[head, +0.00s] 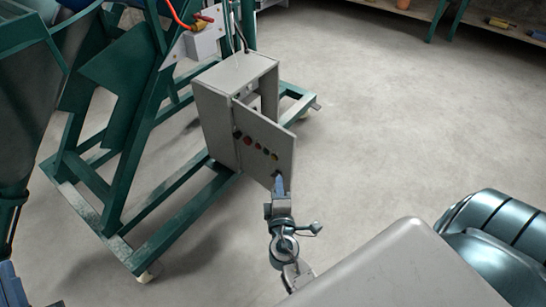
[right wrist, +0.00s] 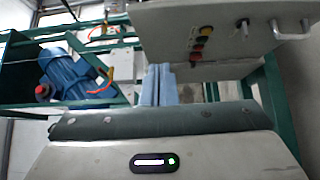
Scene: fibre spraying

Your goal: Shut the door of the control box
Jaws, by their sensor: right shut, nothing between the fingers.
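The grey control box (head: 213,112) stands on the green frame in the head view. Its door (head: 272,138) is ajar, swung out from the box, with a gap showing into the box behind its top edge. Coloured buttons are on the door's outer face. My right gripper (head: 279,184) is shut and empty, its blue fingertips at the door's lower part; I cannot tell if they touch it. In the right wrist view the shut fingers (right wrist: 160,84) are below the door (right wrist: 222,40), which shows buttons and a handle. My left gripper is not in view.
The green frame (head: 121,178) on castors extends left of and under the box. A red-orange cable (head: 178,15) is above it. A workbench (head: 490,20) is at the far right. The concrete floor right of the box is clear.

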